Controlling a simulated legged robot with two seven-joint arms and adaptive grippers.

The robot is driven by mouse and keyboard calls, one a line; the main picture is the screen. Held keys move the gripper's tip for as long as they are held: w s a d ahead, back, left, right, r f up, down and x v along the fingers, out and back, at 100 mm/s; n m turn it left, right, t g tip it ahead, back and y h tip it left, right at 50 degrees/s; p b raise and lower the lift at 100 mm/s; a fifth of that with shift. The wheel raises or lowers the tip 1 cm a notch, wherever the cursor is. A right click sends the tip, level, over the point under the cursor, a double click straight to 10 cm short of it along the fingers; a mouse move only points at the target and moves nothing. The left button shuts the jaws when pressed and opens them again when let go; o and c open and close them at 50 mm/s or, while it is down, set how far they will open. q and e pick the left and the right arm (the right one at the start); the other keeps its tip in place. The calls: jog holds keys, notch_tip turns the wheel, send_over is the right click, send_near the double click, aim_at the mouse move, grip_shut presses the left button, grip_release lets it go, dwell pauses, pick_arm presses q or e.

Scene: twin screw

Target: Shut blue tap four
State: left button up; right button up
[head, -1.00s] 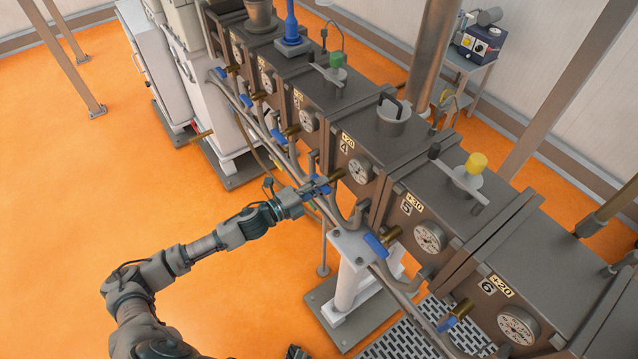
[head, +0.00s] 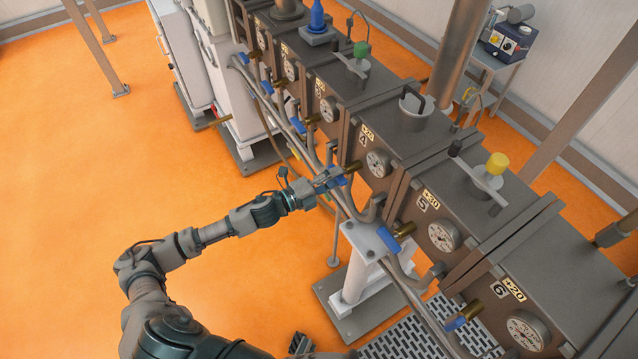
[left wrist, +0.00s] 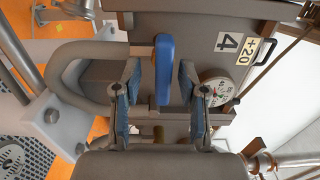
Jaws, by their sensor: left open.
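Blue tap four is the blue lever (left wrist: 164,70) below the box labelled 4 (left wrist: 228,42). In the left wrist view the lever stands lengthwise between the two blue-padded fingers of my left gripper (left wrist: 160,98), with gaps on both sides. The gripper is open. In the head view my left gripper (head: 328,181) is at the pipe in front of box 4 and partly hides the lever. The tap's brass end (head: 353,167) shows just beyond it. A dark part at the bottom edge of the head view may be my right gripper (head: 300,344); its fingers are unclear.
Other blue taps sit along the same pipe, including one by box 5 (head: 388,239) and one by box 6 (head: 455,323). A white post (head: 360,275) supports the pipe close to my gripper. The orange floor (head: 130,200) to the left is clear.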

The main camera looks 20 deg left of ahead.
pick_arm(q)
jog(key=v, duration=1.1)
jog(key=shift+a+f, duration=0.15)
